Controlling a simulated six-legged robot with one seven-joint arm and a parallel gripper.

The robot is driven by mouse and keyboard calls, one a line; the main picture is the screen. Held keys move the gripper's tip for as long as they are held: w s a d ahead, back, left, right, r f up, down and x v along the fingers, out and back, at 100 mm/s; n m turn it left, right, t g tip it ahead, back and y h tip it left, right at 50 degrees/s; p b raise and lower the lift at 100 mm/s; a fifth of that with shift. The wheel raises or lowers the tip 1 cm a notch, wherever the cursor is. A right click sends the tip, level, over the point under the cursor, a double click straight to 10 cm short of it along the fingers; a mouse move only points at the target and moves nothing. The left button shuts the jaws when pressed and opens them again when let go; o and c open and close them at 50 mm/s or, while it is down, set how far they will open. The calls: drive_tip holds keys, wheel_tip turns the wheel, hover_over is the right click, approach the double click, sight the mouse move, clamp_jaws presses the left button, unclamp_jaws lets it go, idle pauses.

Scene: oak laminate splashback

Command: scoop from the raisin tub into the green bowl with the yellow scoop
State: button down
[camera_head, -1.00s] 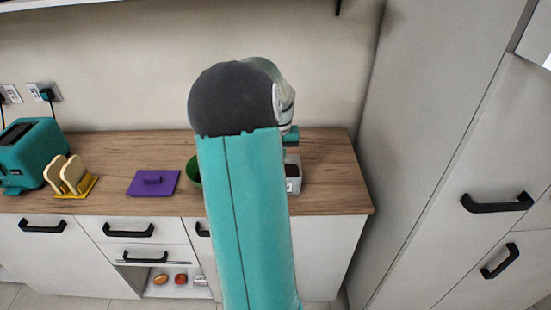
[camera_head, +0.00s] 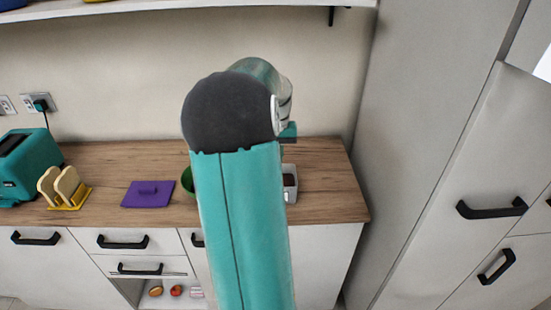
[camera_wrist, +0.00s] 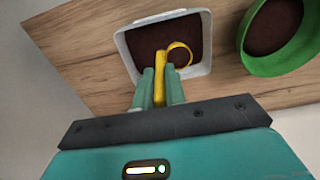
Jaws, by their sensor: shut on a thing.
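The raisin tub (camera_wrist: 203,17) is a white square container with dark brown contents. It fills the upper middle of the wrist view and partly shows behind my arm in the head view (camera_head: 292,193). The yellow scoop (camera_wrist: 181,50) has a round end over the tub's dark contents; I cannot tell whether it touches them. My gripper (camera_wrist: 160,75) is shut on the scoop's handle, at the tub's near side. The green bowl (camera_wrist: 310,52) stands right of the tub in the wrist view and also holds dark contents. In the head view my arm hides most of the bowl (camera_head: 187,180).
The wooden counter (camera_head: 325,195) is clear at its right end, beside a tall cabinet (camera_head: 420,150). A purple lid-like board (camera_head: 147,194), a yellow toast rack (camera_head: 72,205) with toast and a teal toaster (camera_head: 30,165) stand to the left. A shelf (camera_head: 200,25) hangs above.

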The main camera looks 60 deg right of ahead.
drive_tip(key=shift+s+d+r, duration=0.1)
drive_tip(key=shift+s+r, duration=0.1)
drive_tip(key=shift+r, duration=0.8)
drive_tip(key=shift+s+d+r, duration=0.1)
drive_tip(key=shift+s+r, duration=0.05)
drive_tip(key=shift+r, duration=0.85)
drive_tip(key=shift+s, duration=0.1)
